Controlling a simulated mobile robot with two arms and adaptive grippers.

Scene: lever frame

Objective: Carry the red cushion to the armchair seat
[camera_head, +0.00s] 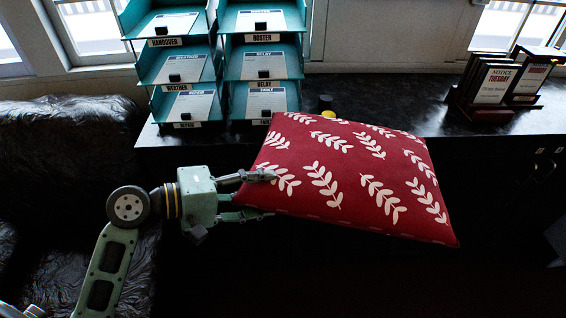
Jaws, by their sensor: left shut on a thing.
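The red cushion (335,180) has white leaf sprigs and is held in the air, roughly level, in the middle of the view. My left gripper (258,194) is shut on its left edge, one finger above and one below. A black, wrinkled leather seat (65,150) stands at the left, with its back by the wall and more of it lower down; it looks like the armchair. The cushion is to the right of it and apart from it. My right gripper is not in view.
A dark counter (400,105) runs behind the cushion. On it stand teal letter trays (218,65) with labelled papers, a small yellow and black object (327,106), and notice stands (497,85) at the right. The area below the cushion is very dark.

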